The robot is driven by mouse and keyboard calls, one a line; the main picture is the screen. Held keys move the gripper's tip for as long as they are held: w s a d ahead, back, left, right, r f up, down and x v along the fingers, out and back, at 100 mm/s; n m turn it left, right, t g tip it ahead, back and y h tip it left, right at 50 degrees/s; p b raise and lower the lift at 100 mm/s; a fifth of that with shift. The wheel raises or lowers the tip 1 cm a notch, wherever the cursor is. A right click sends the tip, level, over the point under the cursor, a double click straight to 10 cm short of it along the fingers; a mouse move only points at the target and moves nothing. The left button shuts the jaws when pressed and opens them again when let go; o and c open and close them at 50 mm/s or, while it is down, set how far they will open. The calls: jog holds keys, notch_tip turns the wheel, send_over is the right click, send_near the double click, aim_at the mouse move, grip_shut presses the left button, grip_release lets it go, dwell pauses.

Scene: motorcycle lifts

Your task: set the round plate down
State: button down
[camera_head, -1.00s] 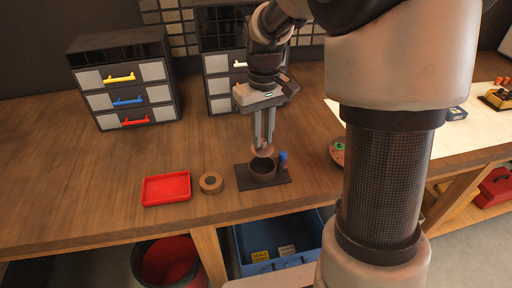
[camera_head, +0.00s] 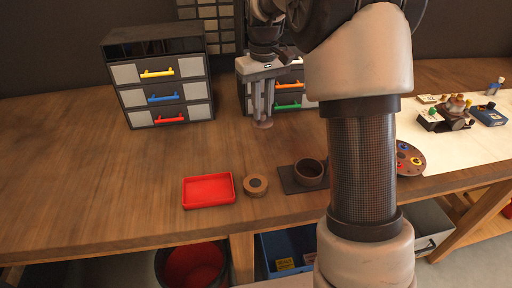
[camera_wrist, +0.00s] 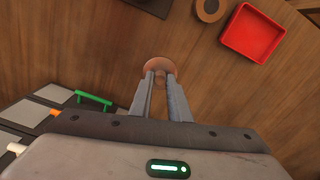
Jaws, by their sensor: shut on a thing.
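The round plate (camera_head: 263,124) is a small copper-brown disc. My gripper (camera_head: 263,117) points down and is shut on it. The plate also shows at the fingertips in the wrist view (camera_wrist: 159,65), partly covered by the fingers (camera_wrist: 160,74). The gripper and plate are over the wooden bench (camera_head: 150,215), in front of the right drawer unit (camera_head: 290,101). I cannot tell whether the plate touches the wood.
A dark cup (camera_head: 309,172) stands on a dark base (camera_head: 290,183). Left of it are a brown ring (camera_head: 256,187) and a red tray (camera_head: 208,190). Another drawer unit (camera_head: 158,80) stands at back left. Bare wood lies between the drawers and the tray.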

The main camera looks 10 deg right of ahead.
notch_tip(320, 180, down, 10)
jog(key=shift+r+b, duration=0.2)
jog(key=shift+b, duration=0.4)
jog(key=shift+f, duration=0.1)
jog(key=shift+f, duration=0.1)
jog(key=c, duration=1.7)
grip_release()
jog(key=shift+o, duration=0.2)
